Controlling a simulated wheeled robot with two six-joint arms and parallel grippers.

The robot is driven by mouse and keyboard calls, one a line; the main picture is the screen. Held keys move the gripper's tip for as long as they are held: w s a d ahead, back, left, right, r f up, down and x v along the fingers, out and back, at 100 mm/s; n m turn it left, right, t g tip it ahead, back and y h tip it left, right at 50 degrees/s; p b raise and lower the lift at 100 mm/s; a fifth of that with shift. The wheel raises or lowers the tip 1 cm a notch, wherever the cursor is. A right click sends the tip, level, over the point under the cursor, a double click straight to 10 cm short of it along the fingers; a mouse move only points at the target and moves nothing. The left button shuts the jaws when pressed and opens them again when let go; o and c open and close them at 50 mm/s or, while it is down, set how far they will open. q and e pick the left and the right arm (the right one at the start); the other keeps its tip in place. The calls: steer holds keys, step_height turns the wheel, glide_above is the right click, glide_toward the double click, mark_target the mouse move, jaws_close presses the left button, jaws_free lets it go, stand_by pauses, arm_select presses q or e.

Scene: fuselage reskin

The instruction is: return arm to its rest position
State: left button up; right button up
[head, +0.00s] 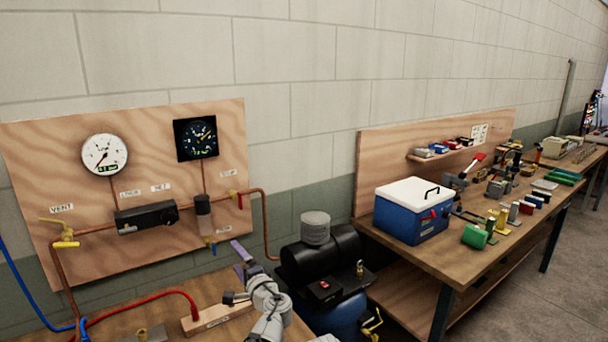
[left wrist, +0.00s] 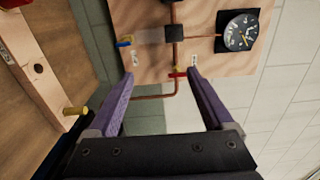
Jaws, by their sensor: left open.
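My left gripper (head: 240,260) is in the lower middle of the head view, in front of the plywood gauge panel (head: 100,255). In the left wrist view its two purple fingers (left wrist: 160,76) are spread wide apart with nothing held between them. Behind the gap are the copper pipe (left wrist: 152,97) and a red-handled valve (left wrist: 178,73), apart from the fingers as far as I can tell. My right gripper is not in view.
A dark compressor (head: 320,260) stands right of my left gripper. A wooden bench (head: 400,255) with a blue-and-white cooler (head: 411,212) and several small parts runs along the wall. A red hose (head: 150,296) lies on the near bench. Open floor (head: 560,290) shows at right.

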arm_select(q)
steer(key=s+f+n+g+h+b, duration=0.25)
steer(key=s+f+n+g, duration=0.45)
steer(key=s+f, duration=0.7)
steer(key=s+d+f+g+h+b, duration=0.1)
steer(key=s+d+f+g+h, duration=0.2)
steer(key=s+d+f, duration=0.3)
steer(key=s+d+f+g+h+b, duration=0.1)
steer(key=s+d+f+g+h, duration=0.2)
steer(key=s, duration=0.6)
steer(key=d+f+g, duration=0.2)
steer(key=d+f, duration=0.1)
steer(key=shift+s+f+n, duration=0.2)
steer(key=shift+s+n, duration=0.1)
steer(key=shift+s, duration=0.1)
